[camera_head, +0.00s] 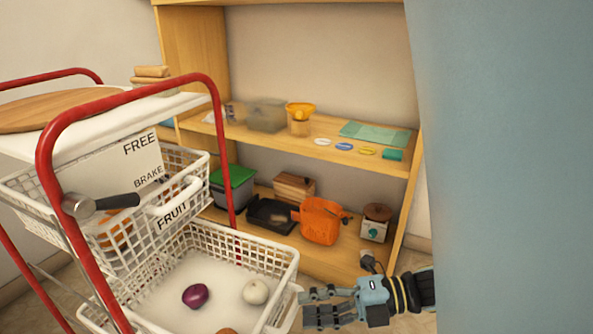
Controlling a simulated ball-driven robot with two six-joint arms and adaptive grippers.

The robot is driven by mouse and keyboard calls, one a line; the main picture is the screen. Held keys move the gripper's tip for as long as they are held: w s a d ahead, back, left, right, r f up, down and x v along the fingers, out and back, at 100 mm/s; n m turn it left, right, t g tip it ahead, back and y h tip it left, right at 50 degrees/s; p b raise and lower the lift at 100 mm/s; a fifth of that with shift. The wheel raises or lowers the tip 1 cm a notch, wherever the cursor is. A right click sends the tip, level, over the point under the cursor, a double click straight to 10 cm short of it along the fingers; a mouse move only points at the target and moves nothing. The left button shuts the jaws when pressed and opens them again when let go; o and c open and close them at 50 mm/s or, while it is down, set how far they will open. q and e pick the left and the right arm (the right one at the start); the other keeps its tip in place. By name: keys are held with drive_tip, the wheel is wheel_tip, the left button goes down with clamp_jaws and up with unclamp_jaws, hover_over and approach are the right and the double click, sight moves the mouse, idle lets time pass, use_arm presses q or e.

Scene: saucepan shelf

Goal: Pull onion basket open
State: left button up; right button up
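The onion basket is the lower white wire basket (272,249) of a red-framed trolley. It juts out to the right past the red post. In it lie a purple onion (195,296), a white onion (255,292) and part of a brown one (228,331) at the picture's bottom edge. My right gripper (303,305) comes in from the right at the basket's right front side. Its two fingers point left, with their tips at the basket's edge. Whether they close on the basket's front or handle is not clear. My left gripper is not in view.
The upper basket, marked FRUIT (172,214), holds an orange item. Behind stands a wooden shelf (375,159) with containers, an orange pot (320,221) and a scale-like device (375,223). Some floor shows right of the basket.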

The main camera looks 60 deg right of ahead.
drive_tip(key=v, duration=0.8)
drive_tip(key=shift+d, duration=0.2)
drive_tip(key=shift+s, duration=0.15)
